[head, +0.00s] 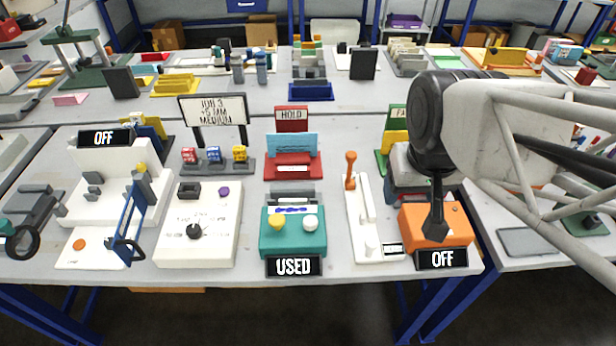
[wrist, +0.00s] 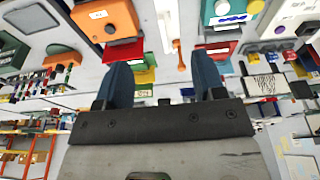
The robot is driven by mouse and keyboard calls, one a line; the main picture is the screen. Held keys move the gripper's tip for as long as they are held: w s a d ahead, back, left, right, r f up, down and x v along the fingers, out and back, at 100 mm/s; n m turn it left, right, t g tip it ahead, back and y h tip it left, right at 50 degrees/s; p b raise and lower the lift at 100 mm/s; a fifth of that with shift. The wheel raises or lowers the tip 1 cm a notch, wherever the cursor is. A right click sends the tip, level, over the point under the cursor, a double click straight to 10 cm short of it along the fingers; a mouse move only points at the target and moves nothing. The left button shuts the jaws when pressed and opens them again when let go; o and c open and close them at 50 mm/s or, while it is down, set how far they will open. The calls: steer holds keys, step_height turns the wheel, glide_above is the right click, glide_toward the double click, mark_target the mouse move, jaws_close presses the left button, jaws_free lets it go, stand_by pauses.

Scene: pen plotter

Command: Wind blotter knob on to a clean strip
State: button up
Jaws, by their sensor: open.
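The blotter is a teal box (head: 290,243) at the front middle of the table. A yellow knob (head: 277,222) and a white knob (head: 310,222) stand on its top. Blue scribbled marks show on a white strip (head: 291,209) behind them. A black sign (head: 294,266) at its front reads USED. My gripper (head: 434,228) hangs to the right of the blotter, above the orange box, apart from both knobs. In the wrist view my gripper (wrist: 162,80) has its two fingers spread with nothing between them. There the teal box (wrist: 213,22) is at the top, partly cut off.
A white lever unit (head: 375,225) with an orange handle (head: 350,168) stands between the blotter and the orange box (head: 422,222), whose sign (head: 442,259) reads OFF. A white dial box (head: 205,232) is left of the blotter. A red HOLD stand (head: 291,120) is behind it.

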steer(key=w+a+f+n+g, duration=0.1)
steer(key=w+a+f+n, duration=0.2)
steer(key=w+a+f, duration=0.4)
steer(key=n+g, duration=0.2)
glide_above(310, 221)
steer(key=f, duration=1)
steer(key=shift+d+f, duration=0.25)
steer(key=shift+a+f, duration=0.2)
steer(key=shift+f, duration=0.1)
steer(key=shift+f, duration=0.1)
steer(key=shift+f, duration=3.8)
steer(key=c, duration=0.9)
